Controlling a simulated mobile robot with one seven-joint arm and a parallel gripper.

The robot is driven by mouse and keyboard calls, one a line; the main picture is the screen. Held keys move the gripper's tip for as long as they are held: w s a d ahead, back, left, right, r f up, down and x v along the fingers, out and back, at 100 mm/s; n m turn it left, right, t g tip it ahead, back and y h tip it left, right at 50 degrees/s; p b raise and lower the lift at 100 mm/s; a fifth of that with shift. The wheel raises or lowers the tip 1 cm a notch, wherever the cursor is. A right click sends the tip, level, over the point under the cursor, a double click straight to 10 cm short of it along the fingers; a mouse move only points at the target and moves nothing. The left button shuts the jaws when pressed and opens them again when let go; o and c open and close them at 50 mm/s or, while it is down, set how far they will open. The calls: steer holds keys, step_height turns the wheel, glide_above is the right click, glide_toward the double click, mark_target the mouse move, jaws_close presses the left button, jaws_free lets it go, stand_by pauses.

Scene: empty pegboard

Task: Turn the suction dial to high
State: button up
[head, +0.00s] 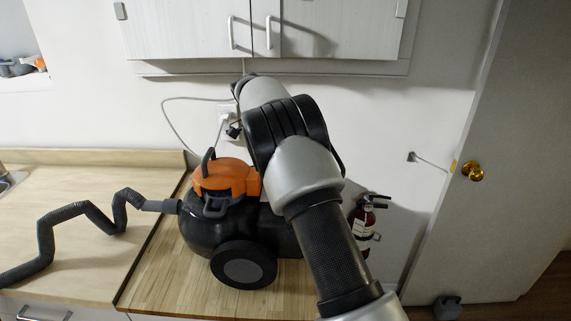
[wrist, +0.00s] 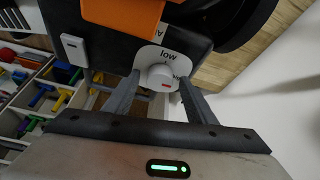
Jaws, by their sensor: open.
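The vacuum (head: 232,222) stands on the wooden counter in the head view, with an orange top (head: 226,178), black body and large wheel. Its suction dial (wrist: 160,76) is a white knob on a white round plate in the wrist view, marked "low" above it, with a small red mark on the side toward me. No "high" label is legible. My gripper (wrist: 159,81) is open, with one finger on each side of the dial. I cannot tell whether the fingers touch it. In the head view my arm hides the dial and the gripper.
A grey corrugated hose (head: 85,210) runs left from the vacuum over the counter. Wall cabinets (head: 265,30) hang above. A fire extinguisher (head: 365,220) and a door with a brass knob (head: 472,171) are at right. A drawer organiser (wrist: 45,90) with coloured items shows in the wrist view.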

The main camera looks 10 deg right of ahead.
steer(key=p+v, duration=0.1)
steer(key=v, duration=1.1)
steer(key=shift+p, duration=0.4)
steer(key=s+d+r+n+t+y, duration=0.1)
steer(key=s+d+r+n+y, duration=0.2)
steer(key=s+r, duration=0.45)
steer(key=s+d+r+n+t, duration=0.1)
steer(key=s+d+r+n, duration=0.4)
steer(key=s, duration=0.5)
steer(key=s+f+n+t, duration=0.1)
steer(key=s+f+n, duration=0.2)
steer(key=s, duration=0.4)
steer(key=s+a+f+n+t+y, duration=0.1)
steer(key=s+f+n, duration=0.2)
steer(key=s, duration=0.4)
steer(key=s+a+f+n+t, duration=0.1)
steer(key=s+f+n, duration=0.2)
steer(key=s, duration=0.4)
steer(key=shift+s+f+n+t, duration=0.2)
steer(key=shift+s+n+t, duration=0.1)
steer(key=shift+n, duration=0.3)
